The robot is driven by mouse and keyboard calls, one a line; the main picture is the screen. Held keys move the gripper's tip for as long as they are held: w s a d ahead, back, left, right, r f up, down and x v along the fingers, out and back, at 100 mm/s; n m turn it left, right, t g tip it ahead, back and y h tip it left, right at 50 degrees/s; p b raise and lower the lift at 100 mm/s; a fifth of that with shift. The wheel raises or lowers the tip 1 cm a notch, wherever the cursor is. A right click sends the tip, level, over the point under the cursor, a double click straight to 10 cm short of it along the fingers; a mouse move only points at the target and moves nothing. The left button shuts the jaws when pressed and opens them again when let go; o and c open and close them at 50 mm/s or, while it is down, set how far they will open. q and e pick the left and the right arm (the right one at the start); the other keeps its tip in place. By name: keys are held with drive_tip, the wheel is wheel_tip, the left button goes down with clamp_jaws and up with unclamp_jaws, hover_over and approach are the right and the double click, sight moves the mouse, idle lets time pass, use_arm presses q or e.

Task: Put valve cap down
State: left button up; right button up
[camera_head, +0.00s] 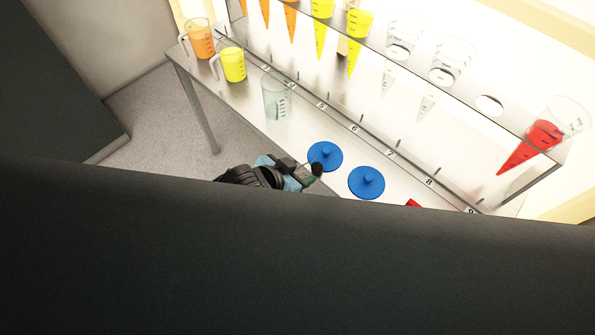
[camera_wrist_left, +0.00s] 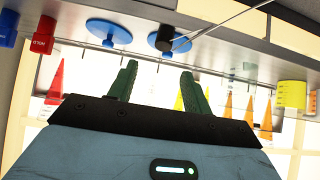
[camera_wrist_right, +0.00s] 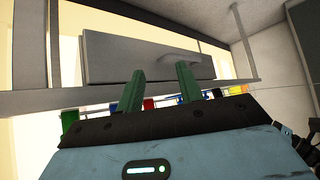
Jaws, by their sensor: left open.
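Two blue discs with central knobs, which look like the valve caps, lie flat on the white shelf: the left cap (camera_head: 325,156) and the right cap (camera_head: 367,182). Both also show in the left wrist view, one cap (camera_wrist_left: 109,31) at upper left and the other cap (camera_wrist_left: 160,38) beside it. My left gripper (camera_head: 314,174) is at the shelf's front edge, just below the left cap, apart from the right one. In the left wrist view its green fingers (camera_wrist_left: 157,82) are spread with nothing between them. My right gripper (camera_wrist_right: 160,85) is open and empty; the head view does not show it.
A clear beaker (camera_head: 275,95), yellow jug (camera_head: 232,65) and orange jug (camera_head: 199,40) stand left on the shelf. A rack (camera_head: 400,75) holds several cones behind. My dark body hides the foreground.

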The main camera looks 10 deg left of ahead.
use_arm(q)
drive_tip(key=shift+s, duration=0.1)
idle(0.3)
drive_tip(key=s+a+f+n+y, duration=0.1)
drive_tip(key=s+a+f, duration=0.3)
drive_tip(key=s, duration=0.3)
drive_tip(key=s+a+f+n+y, duration=0.1)
drive_tip(key=s+a+f+n, duration=0.1)
drive_tip(key=s+a, duration=0.4)
drive_tip(key=s+a+f+n+t+y, duration=0.1)
drive_tip(key=s+a+f+n, duration=0.1)
drive_tip(key=s+a+f, duration=0.3)
drive_tip(key=s, duration=0.3)
drive_tip(key=shift+s+a+f+y, duration=0.15)
drive_tip(key=shift+s+f+y, duration=0.2)
drive_tip(key=shift+s+y, duration=0.05)
drive_tip(key=shift+o, duration=0.4)
